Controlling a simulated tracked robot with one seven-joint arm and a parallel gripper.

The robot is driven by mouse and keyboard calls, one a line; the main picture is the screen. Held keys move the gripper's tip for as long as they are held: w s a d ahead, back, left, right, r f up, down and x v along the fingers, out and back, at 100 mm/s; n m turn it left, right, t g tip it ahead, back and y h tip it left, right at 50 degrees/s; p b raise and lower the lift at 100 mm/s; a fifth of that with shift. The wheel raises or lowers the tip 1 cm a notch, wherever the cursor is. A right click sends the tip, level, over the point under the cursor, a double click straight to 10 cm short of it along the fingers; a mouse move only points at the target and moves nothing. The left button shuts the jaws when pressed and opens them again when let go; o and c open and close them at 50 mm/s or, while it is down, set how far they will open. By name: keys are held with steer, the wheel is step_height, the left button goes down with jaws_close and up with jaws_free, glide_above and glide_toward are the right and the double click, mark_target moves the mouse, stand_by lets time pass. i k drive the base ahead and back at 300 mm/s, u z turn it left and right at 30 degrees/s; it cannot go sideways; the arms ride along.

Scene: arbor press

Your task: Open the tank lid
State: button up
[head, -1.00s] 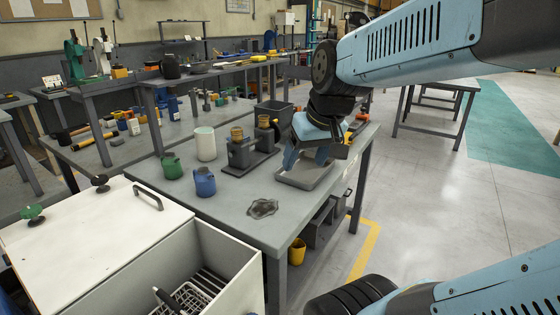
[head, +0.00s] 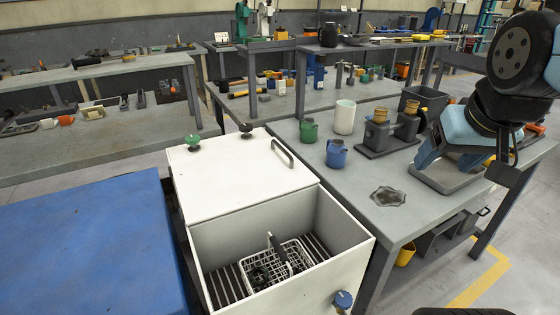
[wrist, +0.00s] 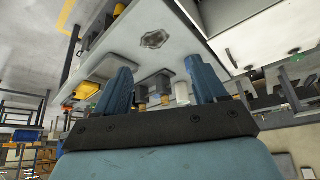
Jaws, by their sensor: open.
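The white tank (head: 330,228) stands left of the workbench in the head view. A white lid panel (head: 235,180) with a dark bar handle (head: 282,153) lies flat over its back part. A green knob (head: 193,142) and a black knob (head: 246,130) stand on the panel's far side. The front part of the tank is open at the top, and a white wire basket (head: 280,265) sits inside. My gripper (head: 452,163) is over the workbench at the right, well apart from the handle. In the wrist view its two blue fingers (wrist: 158,68) are apart with nothing between them.
The workbench (head: 350,195) holds a green mug (head: 309,131), a blue mug (head: 336,154), a white cup (head: 344,117), a dark fixture (head: 385,140) and a grey tray (head: 448,178) near my gripper. A blue surface (head: 85,245) lies left of the tank.

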mark_target(215, 184)
steer(key=u, duration=0.45)
steer(key=k, duration=0.1)
steer(key=z, duration=0.75)
steer(key=i, duration=0.2)
steer(key=u, duration=1)
